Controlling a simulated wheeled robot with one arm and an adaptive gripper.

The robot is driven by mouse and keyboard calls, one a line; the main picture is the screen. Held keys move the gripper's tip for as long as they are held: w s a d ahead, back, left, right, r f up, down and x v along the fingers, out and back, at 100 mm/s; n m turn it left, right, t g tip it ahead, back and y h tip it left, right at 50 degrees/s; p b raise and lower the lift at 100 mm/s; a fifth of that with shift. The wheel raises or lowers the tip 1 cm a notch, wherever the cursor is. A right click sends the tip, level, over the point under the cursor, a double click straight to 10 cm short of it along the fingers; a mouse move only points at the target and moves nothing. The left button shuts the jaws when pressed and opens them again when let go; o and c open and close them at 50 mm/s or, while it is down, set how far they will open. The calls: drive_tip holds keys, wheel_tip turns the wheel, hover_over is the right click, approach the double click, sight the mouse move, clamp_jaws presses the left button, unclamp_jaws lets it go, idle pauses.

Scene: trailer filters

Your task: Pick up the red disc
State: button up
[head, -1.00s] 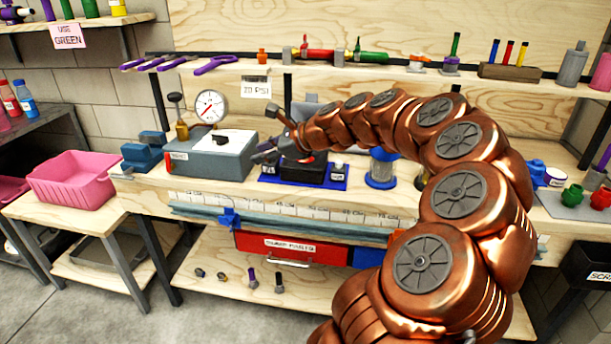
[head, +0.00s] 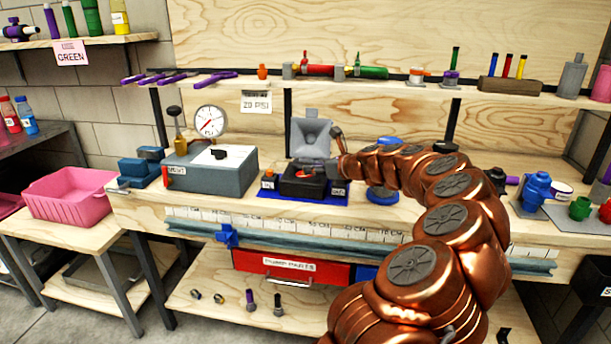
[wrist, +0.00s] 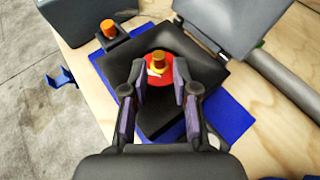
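The red disc (wrist: 159,68) lies in a black open-lidded box (wrist: 215,75) in the wrist view, with a small orange-brown knob or peg at its middle. In the head view a bit of the red disc (head: 307,176) shows in the black box (head: 297,187) on the bench. My gripper (wrist: 160,82) is open, its two fingers apart at the near edge of the disc, one on each side. Whether the fingers touch the disc cannot be told. In the head view my gripper (head: 335,168) is at the right of the box, small and partly hidden.
The box stands on a blue mat (wrist: 232,118), its grey lid (wrist: 226,22) raised behind. A small black block with an orange button (wrist: 107,28) sits beside it.

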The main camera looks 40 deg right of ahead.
drive_tip(key=shift+x, duration=1.7)
drive_tip(key=shift+c, duration=0.3)
clamp_jaws()
